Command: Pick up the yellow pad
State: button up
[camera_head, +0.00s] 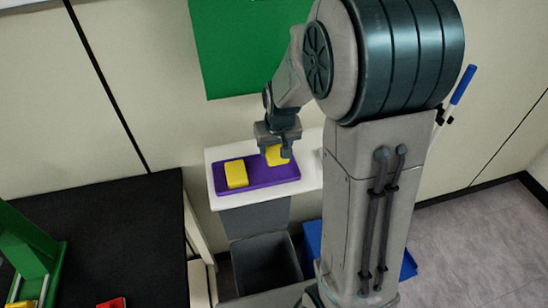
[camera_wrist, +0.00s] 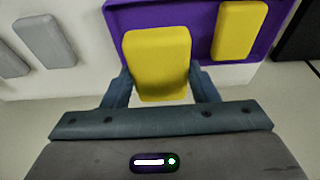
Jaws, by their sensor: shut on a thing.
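A yellow pad (camera_wrist: 157,62) is held between the two fingers of my gripper (camera_wrist: 158,90) in the wrist view. In the head view this pad (camera_head: 276,156) shows partly behind my gripper (camera_head: 277,148), over the right part of a purple tray (camera_head: 261,184). The gripper is shut on the pad; I cannot tell whether the pad is clear of the tray. A second yellow pad (camera_head: 236,174) lies on the left part of the tray. It also shows in the wrist view (camera_wrist: 238,30) at the upper right.
The tray rests on a white shelf (camera_head: 222,201) against the wall. Two grey pads (camera_wrist: 45,40) lie beside the tray in the wrist view. A dark bin (camera_head: 266,265) stands below the shelf. A black table (camera_head: 110,240) with a green frame (camera_head: 36,255) is at left.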

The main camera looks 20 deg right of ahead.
jog(key=s+b, duration=0.7)
jog(key=s, duration=1.2)
jog(key=shift+f, duration=0.2)
jog(key=o, duration=0.4)
jog(key=shift+c, duration=0.2)
jog(key=c, duration=0.3)
